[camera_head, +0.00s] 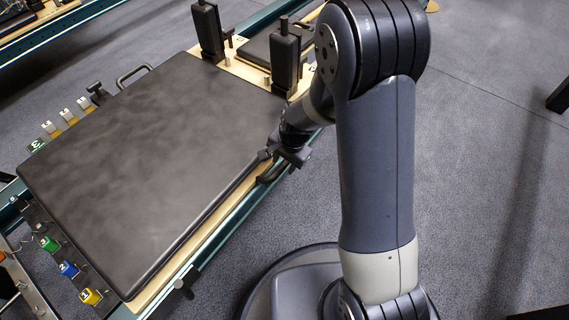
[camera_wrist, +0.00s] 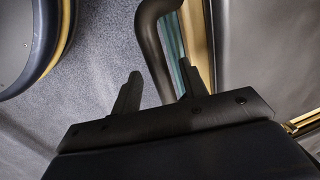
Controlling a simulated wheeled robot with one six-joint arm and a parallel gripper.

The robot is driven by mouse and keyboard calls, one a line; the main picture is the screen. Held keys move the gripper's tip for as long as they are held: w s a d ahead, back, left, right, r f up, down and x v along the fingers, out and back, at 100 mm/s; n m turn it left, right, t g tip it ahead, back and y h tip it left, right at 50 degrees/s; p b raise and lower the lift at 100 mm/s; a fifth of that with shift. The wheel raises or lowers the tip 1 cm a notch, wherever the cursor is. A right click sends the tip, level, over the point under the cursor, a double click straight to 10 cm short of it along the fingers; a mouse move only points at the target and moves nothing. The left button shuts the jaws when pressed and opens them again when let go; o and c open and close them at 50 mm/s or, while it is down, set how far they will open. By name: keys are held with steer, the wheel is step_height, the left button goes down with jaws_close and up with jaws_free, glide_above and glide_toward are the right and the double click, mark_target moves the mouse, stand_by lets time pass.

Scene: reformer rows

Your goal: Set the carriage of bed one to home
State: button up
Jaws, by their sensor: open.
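The carriage (camera_head: 150,160) is a large dark padded platform on the reformer bed in the head view. A dark curved handle (camera_head: 274,174) is at its right side, near the rail. The handle shows larger in the wrist view (camera_wrist: 150,42). My gripper (camera_head: 277,158) is beside that edge of the carriage, close to the handle. In the wrist view my gripper (camera_wrist: 158,72) is open, and the handle's curved bar passes in line with the gap between the fingers. I cannot tell whether they touch it. My forearm hides part of the bed behind it.
Two black shoulder rests (camera_head: 286,62) stand at the carriage's far end. Yellow, blue (camera_head: 67,269) and green numbered tags line the near end. A metal loop handle (camera_head: 133,74) is at the left. Another bed (camera_head: 30,32) is at upper left. The grey floor right of my arm is mostly clear.

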steer(key=shift+c, duration=0.4)
jaws_close()
